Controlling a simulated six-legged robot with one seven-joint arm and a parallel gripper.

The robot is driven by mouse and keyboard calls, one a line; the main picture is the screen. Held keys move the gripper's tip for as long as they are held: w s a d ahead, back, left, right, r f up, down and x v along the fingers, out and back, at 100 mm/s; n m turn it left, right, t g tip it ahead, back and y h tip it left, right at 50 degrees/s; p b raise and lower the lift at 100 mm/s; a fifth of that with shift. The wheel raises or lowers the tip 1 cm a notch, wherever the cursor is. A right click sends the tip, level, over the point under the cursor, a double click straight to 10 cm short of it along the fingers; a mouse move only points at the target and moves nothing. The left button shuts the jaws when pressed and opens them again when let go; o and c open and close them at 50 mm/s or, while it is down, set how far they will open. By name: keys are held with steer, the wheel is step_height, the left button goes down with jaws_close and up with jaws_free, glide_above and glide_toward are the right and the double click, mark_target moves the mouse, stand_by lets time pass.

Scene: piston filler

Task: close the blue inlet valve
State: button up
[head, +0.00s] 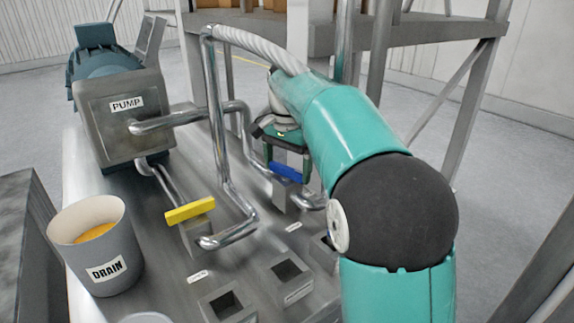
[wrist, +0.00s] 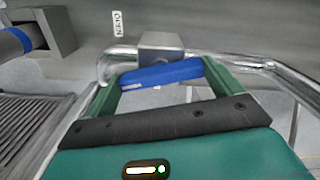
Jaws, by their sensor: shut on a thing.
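The blue inlet valve handle (head: 287,171) is a short blue bar on a grey block beside the pipework, right of centre in the head view. In the wrist view the blue handle (wrist: 160,74) lies across between my two green fingers, in front of its grey valve block (wrist: 160,41). My gripper (head: 288,160) reaches down to it from above. It is shut on the handle, one finger at each end of the bar. My forearm hides part of the pipe to its right.
A yellow valve handle (head: 190,209) sits to the left. Bent steel pipes (head: 216,130) rise close to my gripper. A pump (head: 125,115) stands at the back left and a DRAIN bucket (head: 98,245) at the front left. An OPEN label (wrist: 118,24) is near the valve.

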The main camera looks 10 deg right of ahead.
steer(key=n, duration=0.7)
steer(key=shift+d, duration=0.1)
steer(key=n, duration=0.4)
steer(key=shift+n, duration=1.8)
steer(key=o, duration=0.7)
steer(key=shift+w, duration=0.1)
steer(key=shift+r, duration=0.1)
